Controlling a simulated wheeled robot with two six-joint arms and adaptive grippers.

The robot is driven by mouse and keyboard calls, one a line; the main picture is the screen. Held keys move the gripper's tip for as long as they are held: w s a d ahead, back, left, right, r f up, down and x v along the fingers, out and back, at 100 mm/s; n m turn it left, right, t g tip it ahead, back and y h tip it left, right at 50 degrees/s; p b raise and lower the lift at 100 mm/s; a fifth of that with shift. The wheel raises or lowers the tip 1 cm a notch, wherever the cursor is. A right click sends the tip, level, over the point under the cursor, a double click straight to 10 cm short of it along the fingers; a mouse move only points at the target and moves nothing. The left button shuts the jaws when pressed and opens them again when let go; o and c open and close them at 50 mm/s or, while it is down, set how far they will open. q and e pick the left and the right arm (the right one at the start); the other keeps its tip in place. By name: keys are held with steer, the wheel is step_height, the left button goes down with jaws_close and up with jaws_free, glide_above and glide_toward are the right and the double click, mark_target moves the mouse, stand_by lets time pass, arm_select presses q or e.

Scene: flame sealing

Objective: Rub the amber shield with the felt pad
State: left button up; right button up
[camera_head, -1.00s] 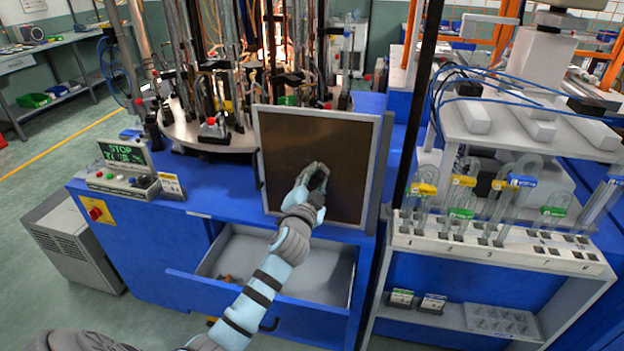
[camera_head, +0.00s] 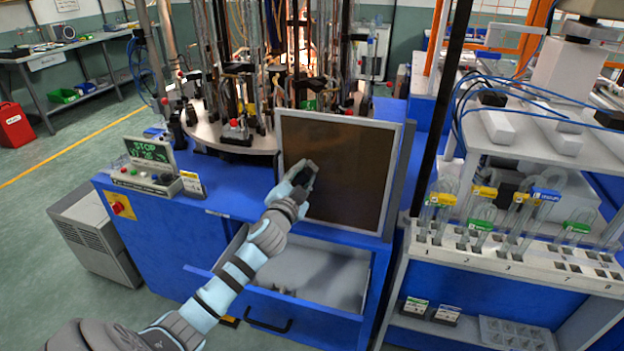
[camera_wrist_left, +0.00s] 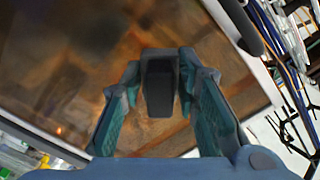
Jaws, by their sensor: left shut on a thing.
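The amber shield (camera_head: 345,165) is a dark brown pane in a pale grey frame, upright at the front of the blue machine. My left gripper (camera_head: 302,180) is in front of its left part. The gripper is shut on the felt pad, a dark block that shows between the fingers in the left wrist view (camera_wrist_left: 159,85). The shield (camera_wrist_left: 75,50) fills much of that view behind the pad and looks smeared brown. The pad is at or very close to the pane; I cannot tell if it touches. My right gripper is not in view.
An open drawer (camera_head: 325,275) lies below the shield, under my left arm. A control box (camera_head: 150,165) stands at the left. A white rack (camera_head: 510,260) with glass tubes stands at the right, beside a dark post (camera_head: 440,110). Glassware and rods crowd behind the shield.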

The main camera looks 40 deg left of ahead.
arm_select(q)
steer(key=shift+r+p, duration=0.75)
steer(key=shift+r, duration=0.05)
steer(key=d, duration=0.1)
steer(key=w+d, duration=0.1)
steer(key=d, duration=0.1)
steer(key=shift+f, duration=0.15)
steer(key=shift+w+d, duration=0.3)
steer(key=shift+d, duration=0.45)
steer(key=shift+w+d, duration=0.25)
steer(key=shift+d, duration=0.55)
steer(key=shift+w+d, duration=0.3)
steer(key=shift+d, duration=0.45)
steer(key=p, duration=0.2)
glide_toward(338, 170)
steer(key=shift+w+a, duration=0.15)
steer(key=shift+w, duration=0.25)
